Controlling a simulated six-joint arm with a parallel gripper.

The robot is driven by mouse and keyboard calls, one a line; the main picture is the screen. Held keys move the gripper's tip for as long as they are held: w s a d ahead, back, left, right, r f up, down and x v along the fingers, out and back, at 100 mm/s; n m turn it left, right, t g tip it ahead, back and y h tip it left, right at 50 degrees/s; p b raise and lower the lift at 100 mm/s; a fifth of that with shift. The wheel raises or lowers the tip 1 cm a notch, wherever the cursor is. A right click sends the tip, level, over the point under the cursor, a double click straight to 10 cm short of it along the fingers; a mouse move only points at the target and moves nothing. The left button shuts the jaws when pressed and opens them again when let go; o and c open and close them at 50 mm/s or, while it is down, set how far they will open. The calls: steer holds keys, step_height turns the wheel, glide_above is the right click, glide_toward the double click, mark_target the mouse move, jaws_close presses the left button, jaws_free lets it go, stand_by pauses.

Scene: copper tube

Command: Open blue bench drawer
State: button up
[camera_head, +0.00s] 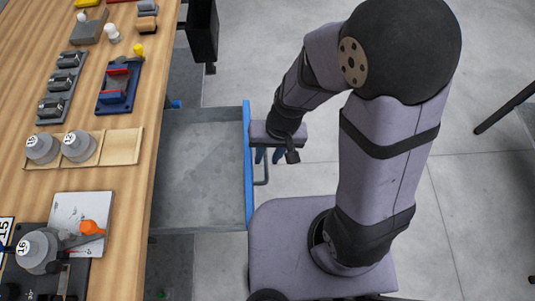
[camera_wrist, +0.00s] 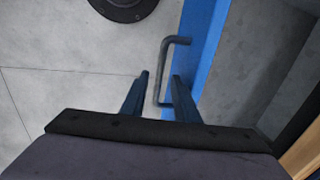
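The blue drawer front (camera_head: 248,165) stands well out from the wooden bench, and the grey drawer interior (camera_head: 203,160) is exposed and looks empty. The drawer is open. My gripper (camera_head: 268,156) is at the outer side of the drawer front. In the wrist view, the dark bent-bar handle (camera_wrist: 163,72) sticks out from the blue front (camera_wrist: 200,50). My gripper (camera_wrist: 160,75) has its two fingers apart, with the handle bar between them. A gap shows between the fingers and the bar. The handle also shows below my gripper in the head view (camera_head: 264,170).
The wooden bench top (camera_head: 130,190) holds weights in a wooden tray (camera_head: 123,147), a blue rack (camera_head: 119,88) and a scale (camera_head: 80,215). A black bin (camera_head: 202,30) hangs beyond the drawer. Grey floor (camera_head: 480,200) lies open at right.

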step_height(320, 180, up, 7)
steer(key=d+p, duration=0.1)
steer(key=shift+d, duration=0.15)
stand_by(0.4)
